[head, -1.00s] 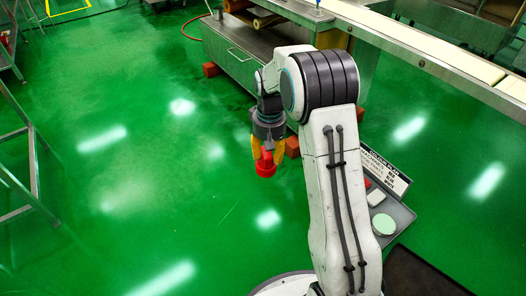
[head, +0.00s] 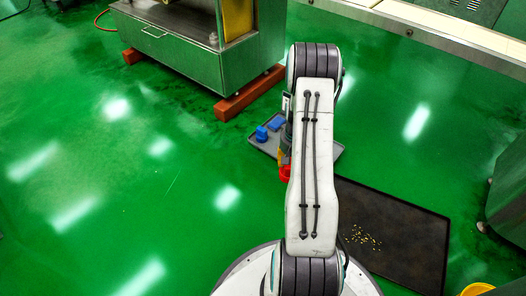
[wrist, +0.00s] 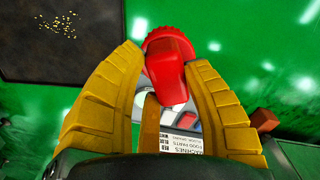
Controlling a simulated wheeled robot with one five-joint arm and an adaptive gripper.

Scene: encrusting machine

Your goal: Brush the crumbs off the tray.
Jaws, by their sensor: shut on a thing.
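The tray (head: 415,225) is a flat dark brown rectangle on the green floor, right of my arm in the head view. It also shows at the top left of the wrist view (wrist: 90,62). Small yellow crumbs (head: 364,238) lie in a loose patch on it, also in the wrist view (wrist: 58,24). My gripper (wrist: 165,75) has its yellow fingers shut on a red brush (wrist: 174,82) with a rounded, ridged edge. In the head view my arm mostly hides the gripper, and a bit of the red brush (head: 285,173) shows left of it, apart from the crumbs.
A grey tray (head: 262,142) with blue items (head: 262,133) lies behind my arm, partly hidden. A steel machine (head: 185,60) on red blocks (head: 245,98) stands at the back left. A yellow round thing (head: 480,288) is at the bottom right. The floor at left is clear.

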